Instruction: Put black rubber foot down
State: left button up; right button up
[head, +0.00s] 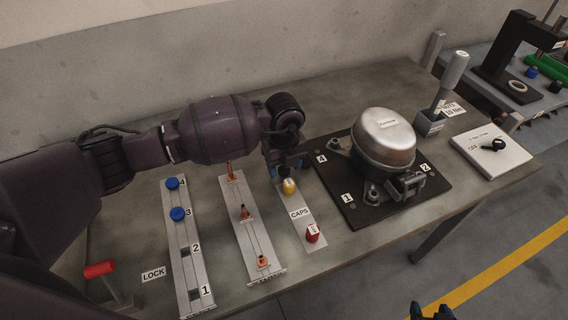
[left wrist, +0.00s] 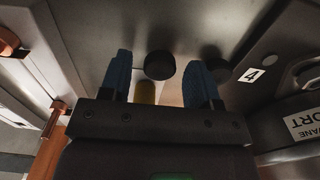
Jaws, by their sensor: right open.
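My left gripper (head: 285,168) points down over the far end of the caps strip, close to the yellow cap (head: 289,186). In the left wrist view its two blue fingers (left wrist: 159,85) stand apart. A round black piece, which looks like the black rubber foot (left wrist: 160,65), shows between them with a gap on each side. I cannot tell its height above the surface; in the head view the gripper largely hides it. A second dark round patch (left wrist: 213,55) shows beside the right finger, perhaps a shadow. My right gripper (head: 432,312) is open, at the bottom edge.
A compressor (head: 384,140) stands on a dark numbered board (head: 350,212) to the right. A red cap (head: 312,233) is on the caps strip. A switch box (head: 488,158) is at right.

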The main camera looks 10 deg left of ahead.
pick_arm(q)
jog(key=shift+r, duration=0.1)
jog(key=shift+r, duration=0.25)
notch_tip(320, 180, up, 12)
jog(key=shift+f+p, duration=0.2)
jog(key=shift+p, duration=0.25)
pick_arm(e)
jog(key=shift+w+r, duration=0.1)
jog(key=shift+r, duration=0.5)
jog(key=shift+w+r, duration=0.1)
jog(key=shift+w, duration=0.1)
